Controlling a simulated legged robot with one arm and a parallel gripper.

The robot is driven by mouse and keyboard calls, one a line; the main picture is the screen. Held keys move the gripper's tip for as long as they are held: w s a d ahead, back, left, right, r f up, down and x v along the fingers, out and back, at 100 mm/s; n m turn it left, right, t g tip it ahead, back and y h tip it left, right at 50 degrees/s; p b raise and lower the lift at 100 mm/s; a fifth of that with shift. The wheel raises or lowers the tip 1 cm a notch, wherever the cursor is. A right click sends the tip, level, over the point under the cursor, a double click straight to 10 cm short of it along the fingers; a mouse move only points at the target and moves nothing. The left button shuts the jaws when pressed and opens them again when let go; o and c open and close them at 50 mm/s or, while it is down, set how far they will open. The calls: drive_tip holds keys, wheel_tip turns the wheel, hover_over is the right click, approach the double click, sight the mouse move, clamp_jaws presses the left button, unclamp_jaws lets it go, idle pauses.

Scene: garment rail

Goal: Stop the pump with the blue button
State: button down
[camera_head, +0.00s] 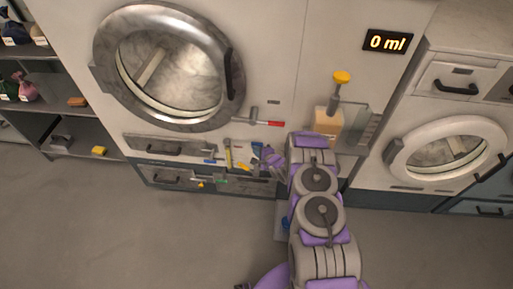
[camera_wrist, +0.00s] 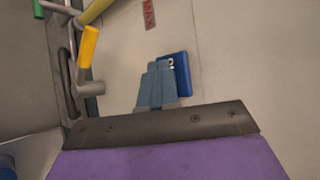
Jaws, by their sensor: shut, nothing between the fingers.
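The blue button (camera_wrist: 180,75) is a square blue block with a pale mark, on the pale machine front in the wrist view. My gripper (camera_wrist: 158,68) has its blue-grey fingers shut and empty. The fingertips overlap the button's left part and hide some of it; I cannot tell whether they touch. In the head view my gripper (camera_head: 266,155) is low at the front of the big washer, beside a small blue patch (camera_head: 257,147) that looks like the button. A display (camera_head: 387,41) reads "0 ml". A yellow-topped pump (camera_head: 341,77) stands above a tan box (camera_head: 327,121).
A yellow handle (camera_wrist: 88,46) and metal pipes are left of my fingers. A red MAX label (camera_wrist: 149,14) is above. A red-handled valve (camera_head: 270,122) sits higher on the washer (camera_head: 170,120). Shelves stand at the left and another washer (camera_head: 450,150) at the right. The floor is clear.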

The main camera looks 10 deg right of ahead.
drive_tip(key=s+a+p, duration=0.1)
drive_tip(key=s, duration=0.4)
drive_tip(key=shift+s+a+p, duration=0.35)
drive_tip(key=shift+s+a, duration=0.05)
idle(0.4)
